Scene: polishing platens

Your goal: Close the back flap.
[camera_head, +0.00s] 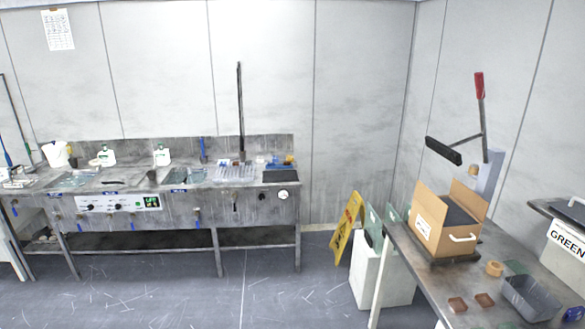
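A brown cardboard box (462,246) stands on the table at the right, open at the top, with dark contents or interior showing. A flap (469,198) stands raised at its back right edge. A side panel or flap with a white label (423,228) rises at the left; I cannot tell where flap and wall meet there. A white handle or strap shows on the near face. Neither of my grippers is in view.
A tape-like ring (494,268), small brown blocks (457,304) and a grey tray (530,299) lie near the box. A post with a red-handled lever (479,86) and black bar (443,151) stands behind it.

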